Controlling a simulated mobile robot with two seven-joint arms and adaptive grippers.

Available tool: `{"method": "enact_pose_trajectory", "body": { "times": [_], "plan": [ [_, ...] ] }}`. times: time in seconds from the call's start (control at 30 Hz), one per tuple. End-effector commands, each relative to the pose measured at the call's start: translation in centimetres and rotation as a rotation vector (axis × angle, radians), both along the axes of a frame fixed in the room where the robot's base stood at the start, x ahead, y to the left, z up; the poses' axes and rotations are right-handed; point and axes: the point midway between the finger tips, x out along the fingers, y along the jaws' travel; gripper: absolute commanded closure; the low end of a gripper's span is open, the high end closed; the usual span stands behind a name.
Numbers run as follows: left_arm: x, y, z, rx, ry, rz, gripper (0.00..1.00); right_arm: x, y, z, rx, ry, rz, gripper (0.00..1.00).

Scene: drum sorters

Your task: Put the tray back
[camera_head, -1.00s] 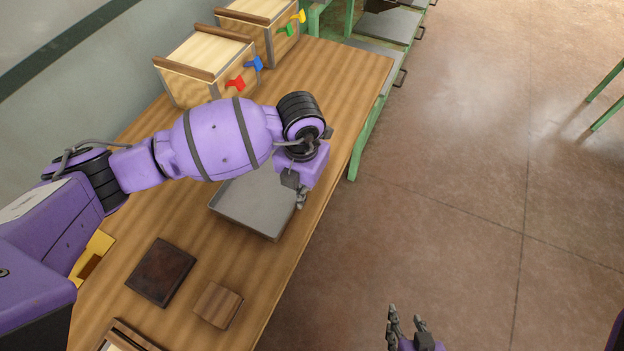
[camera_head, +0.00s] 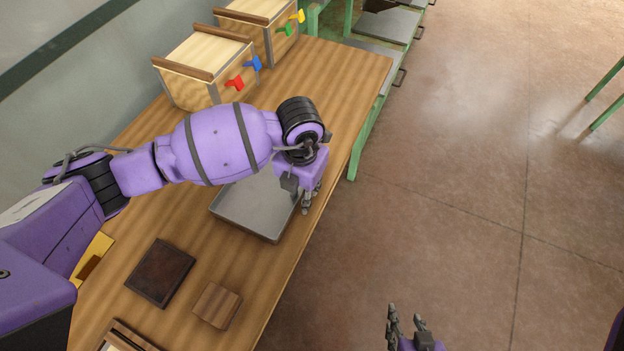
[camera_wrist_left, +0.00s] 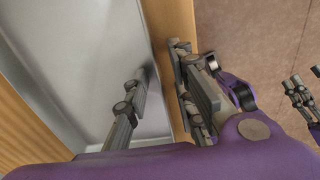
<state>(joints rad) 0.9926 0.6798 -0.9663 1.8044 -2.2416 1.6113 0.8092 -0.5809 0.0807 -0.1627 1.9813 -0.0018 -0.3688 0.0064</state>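The grey metal tray (camera_head: 248,212) lies on the wooden table, partly hidden by my left arm. It also fills the left of the left wrist view (camera_wrist_left: 95,50). My left gripper (camera_head: 306,198) is at the tray's right edge. In the left wrist view its fingers (camera_wrist_left: 160,88) are apart, one over the tray's inside and the other outside its rim, above the table. Contact with the rim cannot be made out. My right gripper (camera_head: 408,325) is open and empty, over the floor beyond the table's right edge.
Two wooden boxes (camera_head: 205,82) with coloured levers stand at the table's back. A dark square plate (camera_head: 160,272) and a brown wooden block (camera_head: 216,305) lie in front of the tray. Grey shelves (camera_head: 385,27) on a green frame are beyond the table.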

Motion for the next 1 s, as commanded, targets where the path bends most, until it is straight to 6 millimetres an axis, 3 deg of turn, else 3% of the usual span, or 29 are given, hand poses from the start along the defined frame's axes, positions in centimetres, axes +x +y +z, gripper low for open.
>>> {"method": "enact_pose_trajectory", "body": {
  "times": [0.4,0.6,1.0],
  "plan": [
    [0.1,-0.1,8.1,-0.002,-0.007,-0.001,0.77,0.4,0.2,0.6,0.005,-0.006,-0.001,0.60],
    [0.0,-0.2,11.1,0.000,-0.004,0.000,0.77,0.3,0.4,0.6,0.007,-0.004,0.001,0.60],
    [-0.1,-0.2,12.1,0.000,-0.001,0.001,0.77,0.1,0.2,0.5,0.003,0.001,0.007,0.60]
  ]
}}
